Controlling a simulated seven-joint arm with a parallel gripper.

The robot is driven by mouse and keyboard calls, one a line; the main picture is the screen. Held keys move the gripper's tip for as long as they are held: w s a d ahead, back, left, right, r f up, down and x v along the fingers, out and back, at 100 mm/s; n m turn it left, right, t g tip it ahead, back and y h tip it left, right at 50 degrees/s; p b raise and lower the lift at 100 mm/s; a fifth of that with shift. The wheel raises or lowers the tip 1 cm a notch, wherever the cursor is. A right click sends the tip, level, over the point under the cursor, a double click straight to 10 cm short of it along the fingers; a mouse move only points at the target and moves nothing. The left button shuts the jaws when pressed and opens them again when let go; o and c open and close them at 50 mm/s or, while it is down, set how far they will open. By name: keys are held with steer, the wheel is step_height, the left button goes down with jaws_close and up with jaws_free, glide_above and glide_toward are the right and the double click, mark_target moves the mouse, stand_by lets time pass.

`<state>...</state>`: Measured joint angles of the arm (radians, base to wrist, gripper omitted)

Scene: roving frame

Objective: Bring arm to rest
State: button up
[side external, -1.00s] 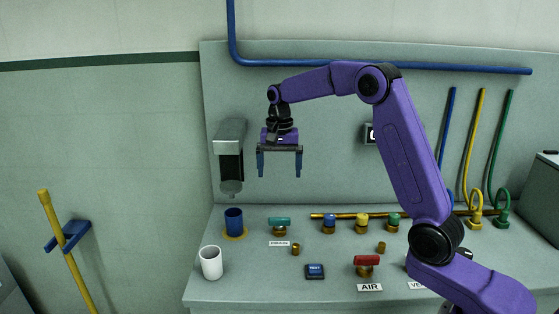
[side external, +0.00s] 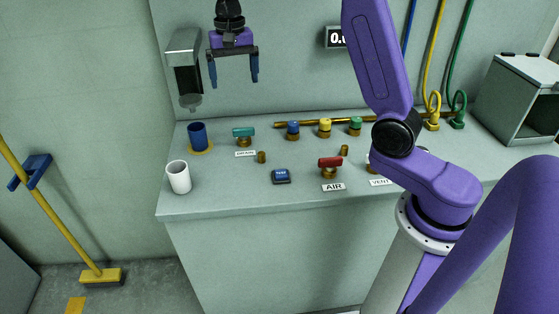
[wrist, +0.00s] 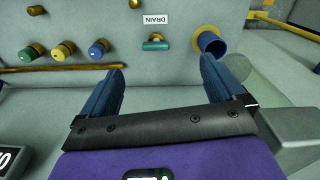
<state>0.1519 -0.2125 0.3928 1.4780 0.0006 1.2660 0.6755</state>
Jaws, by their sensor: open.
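My gripper (side external: 233,82) hangs above the back of the bench with its blue fingers pointing down. It is open, with nothing between the fingers, and is clear of the bench top. In the wrist view the two fingers (wrist: 160,85) stand wide apart. My purple arm rises from its base at the right, and its upper part is cut off by the top edge of the side view.
The bench (side external: 230,196) holds a blue cup (side external: 198,138), a white cup (side external: 179,178), a teal drain valve (side external: 244,134), a red air valve (side external: 330,164) and several coloured knobs. A dispenser (side external: 184,62) is on the wall left of my gripper. A grey box (side external: 520,95) stands right.

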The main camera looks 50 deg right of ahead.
steer(key=s+a+f+n, duration=0.1)
steer(key=s+a+n, duration=0.4)
steer(key=s, duration=0.4)
steer(key=s+a+n, duration=0.4)
steer(key=s+n, duration=0.1)
steer(key=s, duration=0.3)
steer(key=s+d+f+n, duration=0.2)
steer(key=s+n, duration=0.2)
steer(key=s, duration=0.6)
steer(key=s+d+f+n, duration=0.2)
steer(key=s+n, duration=0.3)
steer(key=s, duration=0.5)
steer(key=shift+f+n, duration=0.3)
